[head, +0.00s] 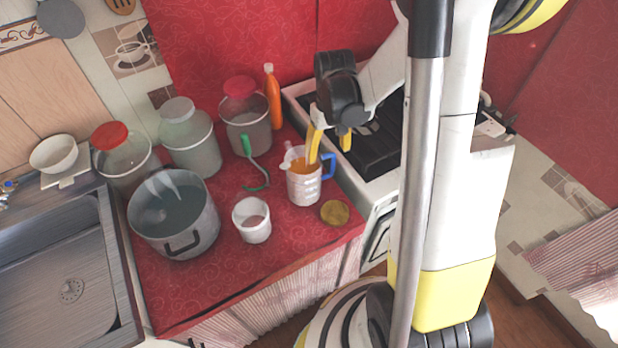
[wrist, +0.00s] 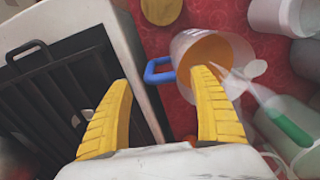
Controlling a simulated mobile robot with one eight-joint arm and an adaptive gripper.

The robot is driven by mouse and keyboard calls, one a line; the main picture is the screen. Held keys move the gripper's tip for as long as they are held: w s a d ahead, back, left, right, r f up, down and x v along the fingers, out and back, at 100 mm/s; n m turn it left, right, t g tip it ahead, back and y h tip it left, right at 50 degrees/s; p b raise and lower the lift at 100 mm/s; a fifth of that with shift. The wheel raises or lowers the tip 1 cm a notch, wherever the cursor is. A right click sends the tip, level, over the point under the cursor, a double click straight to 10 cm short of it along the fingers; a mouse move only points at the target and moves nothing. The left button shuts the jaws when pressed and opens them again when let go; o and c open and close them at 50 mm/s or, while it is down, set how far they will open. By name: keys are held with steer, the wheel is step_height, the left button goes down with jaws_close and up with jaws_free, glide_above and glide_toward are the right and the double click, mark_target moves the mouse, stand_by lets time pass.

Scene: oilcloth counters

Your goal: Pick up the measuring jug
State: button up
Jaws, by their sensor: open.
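The measuring jug (head: 304,187) is whitish with a blue handle and an orange inside. It stands upright on the red cloth counter, near the stove edge, with its handle towards the stove. My gripper (head: 329,154) is open and empty above it, yellow fingers pointing down. The jug also shows in the wrist view (wrist: 184,46). There, one finger overlaps the jug's opening and the other lies on the stove side, with the blue handle between them. I cannot tell whether the finger is inside the jug or only above it. The finger hides part of the jug.
The black stove top (head: 373,144) adjoins the counter on the right. A green-handled utensil (head: 252,162), a white cup (head: 252,219) and a yellow round lid (head: 335,212) lie close to the jug. A large pot (head: 196,243), several jars and an orange bottle (head: 272,98) stand around.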

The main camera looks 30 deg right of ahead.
step_height(320, 180, down, 4)
steer(key=shift+s+a+b, duration=0.1)
steer(key=shift+b, duration=0.65)
steer(key=shift+r, duration=0.1)
steer(key=c, duration=1.5)
steer(key=shift+r, duration=0.1)
